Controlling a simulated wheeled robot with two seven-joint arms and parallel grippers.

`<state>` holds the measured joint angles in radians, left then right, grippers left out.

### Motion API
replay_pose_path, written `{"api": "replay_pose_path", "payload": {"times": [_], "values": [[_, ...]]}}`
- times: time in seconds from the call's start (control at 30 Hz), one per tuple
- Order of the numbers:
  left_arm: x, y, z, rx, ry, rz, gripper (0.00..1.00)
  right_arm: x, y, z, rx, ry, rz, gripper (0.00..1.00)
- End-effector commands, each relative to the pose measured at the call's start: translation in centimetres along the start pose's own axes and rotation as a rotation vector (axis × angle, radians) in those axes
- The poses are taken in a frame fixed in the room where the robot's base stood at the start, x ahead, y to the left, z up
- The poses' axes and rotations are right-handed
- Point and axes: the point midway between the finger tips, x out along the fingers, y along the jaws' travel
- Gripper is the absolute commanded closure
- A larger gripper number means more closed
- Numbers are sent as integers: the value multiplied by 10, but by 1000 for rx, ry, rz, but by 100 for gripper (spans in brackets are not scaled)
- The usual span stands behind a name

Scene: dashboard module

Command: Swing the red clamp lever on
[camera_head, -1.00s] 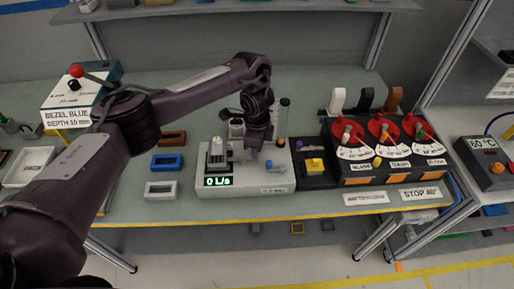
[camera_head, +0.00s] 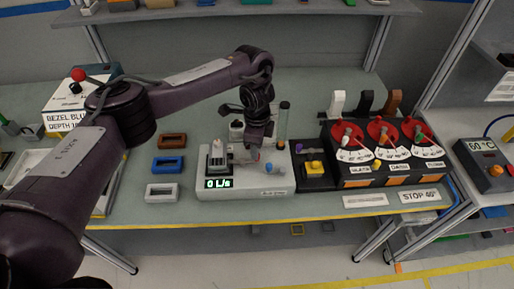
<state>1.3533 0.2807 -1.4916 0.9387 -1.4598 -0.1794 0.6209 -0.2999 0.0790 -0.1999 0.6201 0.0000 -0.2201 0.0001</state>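A white test unit (camera_head: 215,191) with a green "0 L/s" display stands at the middle front of the bench. A grey and white fixture (camera_head: 216,155) and a blue knob (camera_head: 268,168) are on its top. My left gripper (camera_head: 254,150) points down just above the unit, between the fixture and the blue knob. Its fingers are small and partly hidden, so I cannot tell if they are open or shut. No red lever shows clearly on the unit; my gripper covers part of it. A red ball-topped lever (camera_head: 78,75) stands on the bezel box at the left. My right gripper is out of view.
Coloured frames, including a blue one (camera_head: 168,166), lie left of the unit. A black block with a yellow button (camera_head: 314,168) and a dial panel (camera_head: 385,182) with red discs stand to the right. A clear tube (camera_head: 283,122) stands behind my gripper.

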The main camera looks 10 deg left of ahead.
Motion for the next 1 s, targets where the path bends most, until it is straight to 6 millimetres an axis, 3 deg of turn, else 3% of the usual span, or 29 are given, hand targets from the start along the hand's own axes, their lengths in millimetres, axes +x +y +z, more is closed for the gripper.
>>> {"api": "replay_pose_path", "payload": {"times": [0.1,0.33,0.87,1.0], "values": [[-26,-2,1,2,-2,-5,61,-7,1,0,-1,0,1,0],[-50,-1,0,0,0,-2,61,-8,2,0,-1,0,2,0],[-52,0,0,-1,0,0,61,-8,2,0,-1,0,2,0],[-41,6,-13,30,21,-1,61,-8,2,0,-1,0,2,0]]}}
